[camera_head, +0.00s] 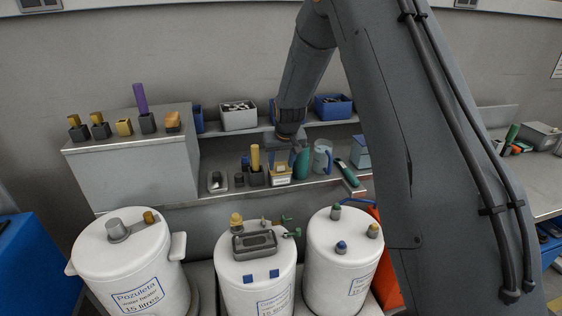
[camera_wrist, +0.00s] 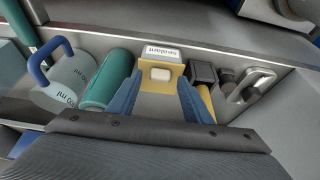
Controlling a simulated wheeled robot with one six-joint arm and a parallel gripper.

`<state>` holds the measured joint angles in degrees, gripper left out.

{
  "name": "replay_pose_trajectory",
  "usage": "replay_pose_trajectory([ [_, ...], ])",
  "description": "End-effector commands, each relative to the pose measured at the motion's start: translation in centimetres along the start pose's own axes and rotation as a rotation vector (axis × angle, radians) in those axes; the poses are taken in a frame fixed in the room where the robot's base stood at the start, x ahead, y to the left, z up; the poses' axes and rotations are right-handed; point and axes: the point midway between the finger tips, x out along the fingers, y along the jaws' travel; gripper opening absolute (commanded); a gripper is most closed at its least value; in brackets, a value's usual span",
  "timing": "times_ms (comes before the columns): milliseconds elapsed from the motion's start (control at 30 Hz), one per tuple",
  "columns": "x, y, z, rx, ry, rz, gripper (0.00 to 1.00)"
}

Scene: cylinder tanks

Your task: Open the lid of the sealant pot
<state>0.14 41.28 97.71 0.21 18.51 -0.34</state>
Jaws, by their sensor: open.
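The sealant pot (camera_wrist: 161,51) stands on the shelf, its white label reading "sealant" upside down in the wrist view. Its yellow top (camera_wrist: 175,70) bears a small pale knob (camera_wrist: 160,74) and appears shut. In the head view the pot (camera_head: 281,180) is small, below the end of my arm. My gripper (camera_wrist: 163,88) is open, with one blue finger to each side of the yellow top and the knob between them. Contact with the pot cannot be told. The lower part of the pot is hidden.
A green bottle (camera_wrist: 108,79) and a grey jug with a blue handle (camera_wrist: 66,88) stand close on the left in the wrist view. A dark-headed, yellow-handled tool (camera_wrist: 203,76) stands close on the right, with a metal handle (camera_wrist: 250,88) beyond. White tanks (camera_head: 340,262) stand in front of the shelf.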

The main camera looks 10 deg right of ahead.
Motion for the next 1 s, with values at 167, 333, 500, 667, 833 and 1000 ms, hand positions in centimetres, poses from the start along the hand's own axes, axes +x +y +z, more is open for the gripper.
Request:
replay_pose_trajectory([
  [167,0.35,0.02,-0.02,0.0,0.001,0.0,0.45],
  [333,0.36,0.02,0.0,0.0,0.001,0.0,0.45],
  [500,0.35,0.02,0.01,0.0,0.0,0.0,0.2],
  [667,0.35,0.02,0.02,0.0,0.0,0.0,0.0],
  [833,0.38,0.09,-0.07,0.001,-0.002,0.0,0.0],
  [1000,0.62,0.82,-0.88,0.011,-0.02,0.004,0.0],
])
